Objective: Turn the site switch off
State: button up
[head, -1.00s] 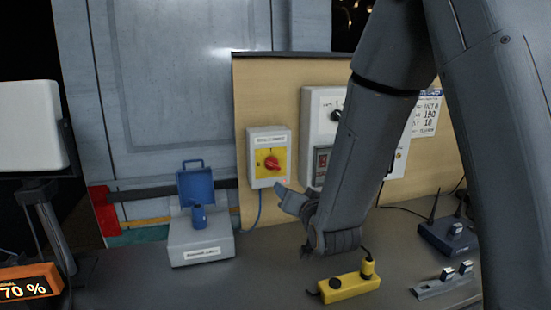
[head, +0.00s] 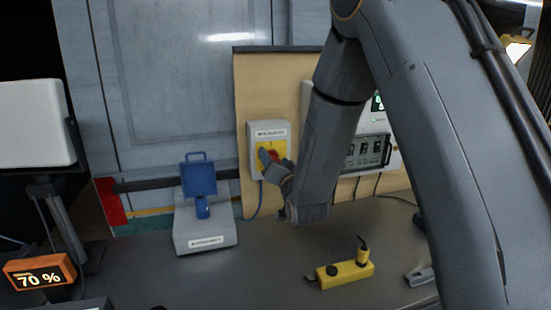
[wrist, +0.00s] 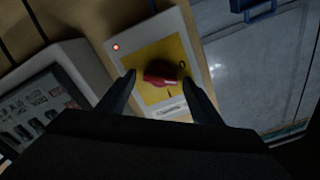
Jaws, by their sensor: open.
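The site switch is a grey box (head: 254,163) with a yellow plate and a red rotary knob (head: 276,155), fixed to the tan board. In the wrist view the red knob (wrist: 160,80) sits on the yellow plate (wrist: 158,58), and a small red light (wrist: 116,47) glows at the box's corner. My gripper (wrist: 157,80) is open, with one finger on each side of the knob in the picture. I cannot tell whether the fingers touch it. In the head view my gripper (head: 268,163) is in front of the box and hides part of the knob.
A panel with breakers (head: 367,152) is right of the switch, partly behind my arm. A grey box with a blue lid (head: 205,236) stands on the counter at left. A yellow pendant control (head: 345,274) lies in front. A 70 % display (head: 38,275) is at far left.

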jog(key=shift+c, duration=0.5)
jog(key=c, duration=1)
jog(key=shift+o, duration=0.2)
jog(key=shift+n+b, duration=0.3)
jog(key=shift+b, duration=0.05)
jog(key=n+b, duration=0.2)
jog(key=shift+a+n, duration=0.1)
jog(key=shift+n, duration=0.2)
jog(key=shift+n+b, duration=0.85)
jog(key=shift+n, duration=0.65)
jog(key=o, duration=1.1)
jog(key=shift+c, duration=0.2)
